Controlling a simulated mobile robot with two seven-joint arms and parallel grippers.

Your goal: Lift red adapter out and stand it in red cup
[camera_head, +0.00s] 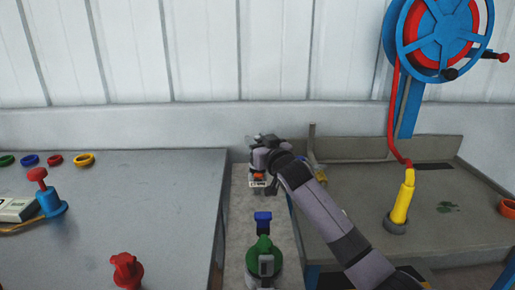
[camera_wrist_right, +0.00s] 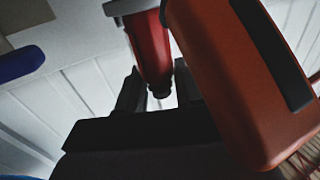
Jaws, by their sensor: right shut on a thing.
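In the right wrist view, the dark fingers (camera_wrist_right: 158,92) are shut on a red tapered piece (camera_wrist_right: 150,45) with a grey end, which looks like the red adapter. A large orange-red body with a black strip (camera_wrist_right: 235,85) is close beside it. A red ring-shaped cup (camera_head: 54,160) sits on the left table, in a row of coloured cups. My left gripper is not in view.
On the left table (camera_head: 150,210) stand a blue piece with a red knob (camera_head: 48,200) and a red fitting (camera_head: 126,272). A green fitting (camera_head: 263,258) with a blue top stands below my gripper. A yellow nozzle (camera_head: 403,200) and a blue hose reel (camera_head: 440,35) are at right.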

